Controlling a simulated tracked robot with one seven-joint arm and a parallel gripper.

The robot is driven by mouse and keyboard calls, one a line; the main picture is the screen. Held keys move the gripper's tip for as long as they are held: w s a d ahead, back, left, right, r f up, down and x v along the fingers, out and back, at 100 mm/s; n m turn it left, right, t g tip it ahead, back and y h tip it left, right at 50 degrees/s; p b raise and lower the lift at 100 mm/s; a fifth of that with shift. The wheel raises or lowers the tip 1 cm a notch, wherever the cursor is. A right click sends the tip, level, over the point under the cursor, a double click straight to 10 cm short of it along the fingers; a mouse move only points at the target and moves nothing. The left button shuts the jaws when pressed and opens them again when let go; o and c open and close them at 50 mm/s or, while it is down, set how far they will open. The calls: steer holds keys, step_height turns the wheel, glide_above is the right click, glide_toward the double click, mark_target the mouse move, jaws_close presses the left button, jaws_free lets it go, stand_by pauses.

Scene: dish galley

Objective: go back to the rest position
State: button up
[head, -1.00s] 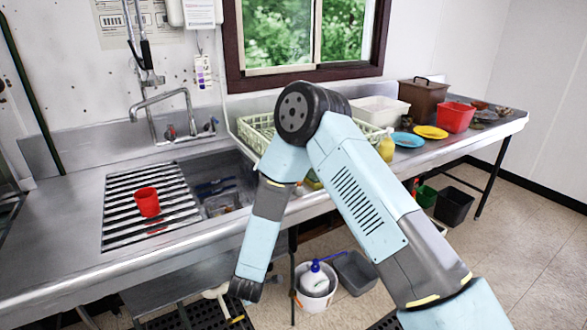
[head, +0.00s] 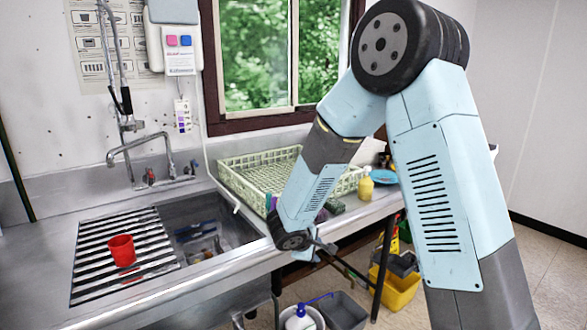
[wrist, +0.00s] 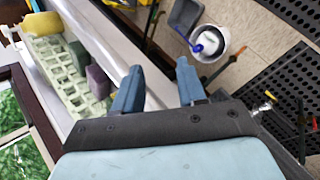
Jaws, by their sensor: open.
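My gripper is open and empty in the wrist view (wrist: 160,85), its two blue fingers apart with the counter's front edge and the floor beyond them. In the head view my arm folds down at the right, and my gripper (head: 318,252) hangs near the counter's front edge, partly hidden behind my wrist. Nothing is between the fingers.
A red cup (head: 121,250) stands on the striped drainboard (head: 90,275) left of the sink (head: 215,225). A pale green dish rack (head: 240,185) and a yellow bottle (head: 365,188) are on the counter. Below are a yellow bucket (head: 396,292) and a grey bin (head: 343,312).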

steer(key=s+d+r+m+g, duration=0.1)
steer(key=s+d+r+m, duration=0.3)
steer(key=s+d+r, duration=0.35)
steer(key=s+d+r+m+g, duration=0.2)
steer(key=s+d+r+m, duration=0.2)
steer(key=d+r, duration=0.5)
steer(key=s+r+m+y, duration=0.2)
steer(key=s+r, duration=0.3)
steer(key=s, duration=0.4)
steer(key=s+d+r+m+t+y, duration=0.1)
steer(key=s+r+m+y, duration=0.2)
steer(key=s, duration=0.5)
steer(key=shift+s+r+m+t, duration=0.3)
steer(key=shift+s+r+m, duration=0.15)
steer(key=shift+r, duration=0.7)
